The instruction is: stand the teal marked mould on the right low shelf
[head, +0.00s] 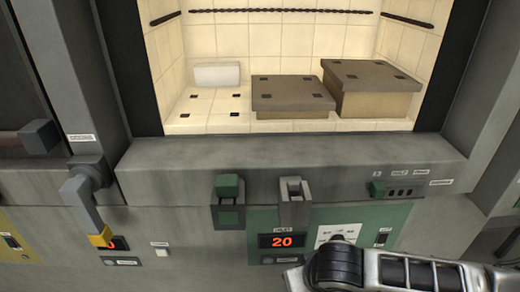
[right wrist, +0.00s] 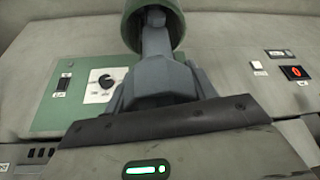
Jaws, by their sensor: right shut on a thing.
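My right gripper (right wrist: 153,20) is shut on a dull green, round-edged thing (right wrist: 175,28) at the top of the right wrist view. The picture edge cuts this thing off and my fingers cover its middle. I see no teal mark on it, so I cannot tell for sure that it is the mould. In the head view only part of my right arm shows at lower right; its fingertips are out of frame. Inside the open chamber stand a lower brown-topped shelf (head: 290,90) and a taller one (head: 370,75) to its right. Both tops are bare except for small dark marks. My left gripper is not in view.
A white block (head: 217,74) sits at the chamber's back left, on the tiled floor (head: 205,115). The grey front sill (head: 280,158) runs below the opening. Below it are a green control panel (head: 375,222), a latch (head: 293,200) and, at left, a lever handle (head: 83,205).

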